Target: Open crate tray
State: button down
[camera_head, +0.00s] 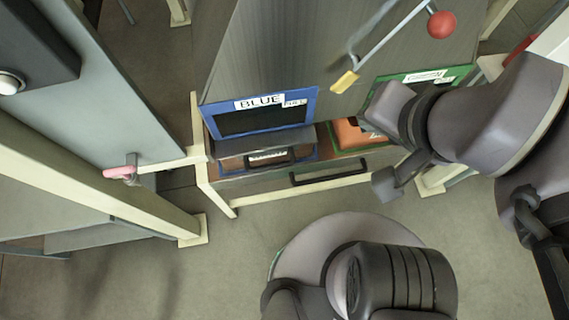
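The crate tray sits low in the grey cabinet, with a pale front rail and a black bar handle (330,174). Its left section, under a blue-framed panel (262,118) labelled BLUE, holds a dark box-like item (268,156) with a white label. Its right section, with green edging, holds an orange item (350,135). My gripper (384,183) is at the right end of the tray front, right of the handle. A grey finger-like part shows there; the rest is hidden by my arm, so its opening is unclear. I cannot tell whether it touches the tray.
A green-framed panel (425,78) is partly behind my arm. A rod with a red ball (441,24) and a yellow tip (345,82) is above. A pale frame with a pink-tipped peg (120,172) stands left.

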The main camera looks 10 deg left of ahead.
aim_at(326, 154)
jog(key=u, duration=0.1)
jog(key=k+z, duration=0.35)
jog(key=k+l+z, duration=0.1)
jog(key=k+z, duration=0.2)
jog(key=k, duration=0.25)
jog(key=i+j, duration=0.15)
jog(key=i, duration=0.25)
